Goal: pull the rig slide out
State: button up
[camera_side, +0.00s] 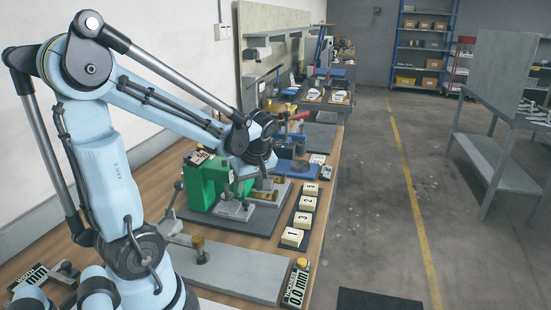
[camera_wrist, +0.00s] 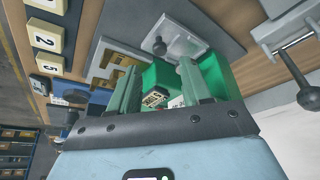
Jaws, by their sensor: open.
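The green rig (camera_side: 203,185) stands on a dark base plate on the bench. A light grey slide-like plate with a small dark knob (camera_side: 235,210) sits at its near side; the plate also shows in the wrist view (camera_wrist: 182,40) beyond my fingers. I cannot tell for certain that this plate is the rig slide. My gripper (camera_wrist: 158,72) is open, its two fingers apart above the green body, with nothing seen held between them. In the side view its fingers are mostly hidden by the wrist and rig.
Numbered cream blocks (camera_side: 291,237) line the bench edge right of the rig. A grey plate with a clamp (camera_side: 225,268) lies in front, near a height-gauge-like display (camera_side: 297,287). Blue tooling (camera_side: 292,168) stands behind.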

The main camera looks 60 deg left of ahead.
aim_at(246, 202)
jog(key=shift+x, duration=2.85)
grip_shut()
